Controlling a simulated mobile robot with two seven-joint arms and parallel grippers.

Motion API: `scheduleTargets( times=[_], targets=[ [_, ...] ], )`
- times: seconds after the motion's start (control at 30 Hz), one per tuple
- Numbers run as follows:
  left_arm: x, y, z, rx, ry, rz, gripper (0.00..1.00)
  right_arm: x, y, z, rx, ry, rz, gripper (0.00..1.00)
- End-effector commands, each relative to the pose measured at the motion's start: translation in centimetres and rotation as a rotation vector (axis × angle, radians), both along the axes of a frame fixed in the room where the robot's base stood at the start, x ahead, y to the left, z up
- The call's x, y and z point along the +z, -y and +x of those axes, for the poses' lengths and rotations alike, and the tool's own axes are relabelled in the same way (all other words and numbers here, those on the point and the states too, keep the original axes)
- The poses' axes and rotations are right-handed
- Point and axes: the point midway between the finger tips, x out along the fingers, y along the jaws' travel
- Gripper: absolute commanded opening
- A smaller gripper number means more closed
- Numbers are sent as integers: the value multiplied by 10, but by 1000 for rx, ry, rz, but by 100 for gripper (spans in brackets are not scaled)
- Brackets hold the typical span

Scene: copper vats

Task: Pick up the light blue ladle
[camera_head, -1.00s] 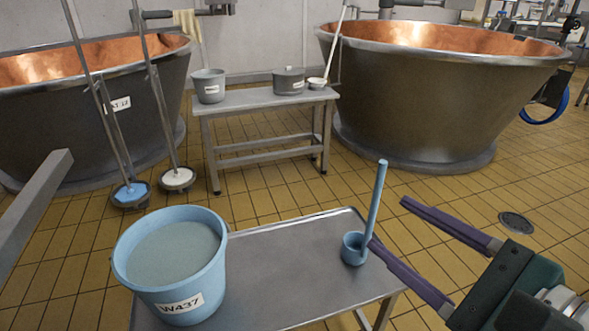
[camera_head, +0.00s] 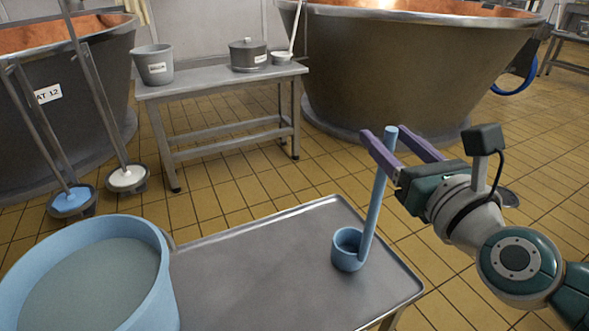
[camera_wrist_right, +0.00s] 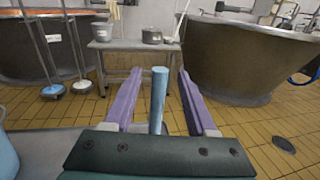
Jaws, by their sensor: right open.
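The light blue ladle (camera_head: 373,205) stands on the near metal table, its cup (camera_head: 347,248) down and its long handle rising nearly upright, leaning a little right. My right gripper (camera_head: 390,133) is open near the top of the handle. In the right wrist view the handle top (camera_wrist_right: 158,95) shows between the two purple fingers (camera_wrist_right: 157,75), apart from both. The ladle's cup is hidden in that view. My left gripper is not in view.
A large light blue bucket (camera_head: 160,270) of liquid stands on the left of the near table (camera_head: 255,262). Behind, a second table (camera_head: 205,85) carries a grey bucket, a lidded pot and a white ladle. Large copper vats (camera_head: 400,70) stand at the back.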

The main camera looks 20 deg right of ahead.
Motion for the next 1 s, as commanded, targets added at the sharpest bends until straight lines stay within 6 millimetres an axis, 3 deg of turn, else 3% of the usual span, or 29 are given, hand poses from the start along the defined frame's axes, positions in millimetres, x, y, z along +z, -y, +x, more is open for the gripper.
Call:
scheduleTargets(
  times=[0.2, 0.47, 1.0],
  targets=[
    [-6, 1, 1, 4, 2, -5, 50, -2, 3, 29, 0, 1, 0, 57],
    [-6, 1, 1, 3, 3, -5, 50, -1, 3, 32, 1, -1, 0, 57],
    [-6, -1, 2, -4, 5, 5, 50, -1, 3, 31, 1, -1, -1, 0]
  ],
)
